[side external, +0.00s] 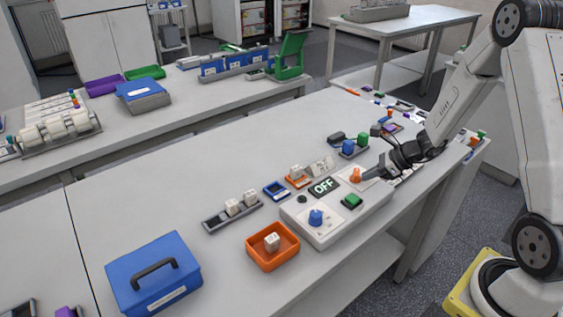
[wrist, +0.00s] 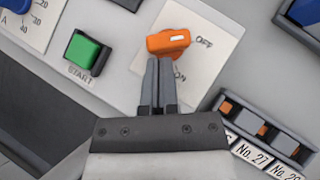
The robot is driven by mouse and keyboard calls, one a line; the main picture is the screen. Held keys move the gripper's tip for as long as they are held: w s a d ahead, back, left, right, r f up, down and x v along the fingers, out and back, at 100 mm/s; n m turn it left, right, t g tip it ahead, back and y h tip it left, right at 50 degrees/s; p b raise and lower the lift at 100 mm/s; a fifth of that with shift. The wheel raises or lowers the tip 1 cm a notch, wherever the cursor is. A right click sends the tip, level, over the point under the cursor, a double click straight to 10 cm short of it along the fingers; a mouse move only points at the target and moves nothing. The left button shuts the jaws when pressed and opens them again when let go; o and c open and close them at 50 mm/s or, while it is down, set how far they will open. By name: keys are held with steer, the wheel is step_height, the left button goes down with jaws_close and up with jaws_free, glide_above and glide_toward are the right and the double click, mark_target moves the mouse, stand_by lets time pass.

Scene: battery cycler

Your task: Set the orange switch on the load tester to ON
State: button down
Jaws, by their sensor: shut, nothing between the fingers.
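The orange switch (wrist: 168,42) sits on a white plate marked OFF and ON on the load tester. Its white end points toward the OFF mark in the wrist view. It also shows in the side view (side external: 356,175). The load tester (side external: 325,228) is a light box with a display (side external: 323,186) reading OFF. My gripper (wrist: 158,62) is shut and empty. Its fingertips are right at the near side of the orange switch; I cannot tell whether they touch it.
A green START button (wrist: 85,52) and a blue knob (side external: 316,217) are on the same panel. A holder (wrist: 262,130) with numbered labels stands right of my gripper. An orange bin (side external: 258,255) and a blue case (side external: 125,285) stand left of the tester.

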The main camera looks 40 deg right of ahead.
mark_target(356, 175)
steer(key=shift+s+a+m+t+h, duration=0.1)
steer(key=shift+a+m+t+h, duration=0.25)
steer(key=shift+m+h, duration=0.45)
steer(key=shift+a+m+t+h, duration=0.3)
steer(key=shift+m+h, duration=0.2)
steer(key=shift+m, duration=0.6)
stand_by(0.4)
steer(key=shift+a, duration=0.7)
stand_by(1.4)
steer(key=shift+w+a, duration=0.2)
steer(key=shift+w, duration=0.05)
steer(key=shift+w+a, duration=0.3)
steer(key=shift+a, duration=0.05)
steer(key=shift+w+a, duration=0.15)
stand_by(0.8)
steer(key=shift+w+d, duration=0.1)
steer(key=shift+d, duration=0.1)
stand_by(0.6)
